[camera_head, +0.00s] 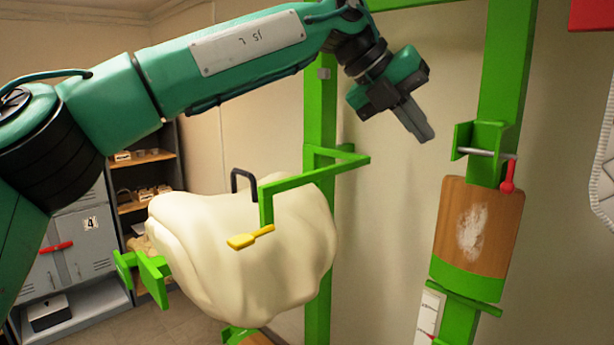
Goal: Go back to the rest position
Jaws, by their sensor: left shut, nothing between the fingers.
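My left arm comes in from the left and reaches across the top of the view. My left gripper (418,122) is at the upper middle right, tilted down, with its fingers together and nothing between them. It is in the air in front of the pale wall, apart from the things around it. Below the arm is a large cream-coloured saddle-like form (230,260) with a black handle (242,182) at its top. A yellow-handled piece (250,238) is at its front, by a green bracket (300,184). My right gripper does not show.
A green post (320,120) stands behind the form. Another green post (510,70) at the right bears a wooden board (478,228) with a white smudge and a red-handled pin (507,176). Shelves (140,165) and grey lockers (75,262) stand at the left back.

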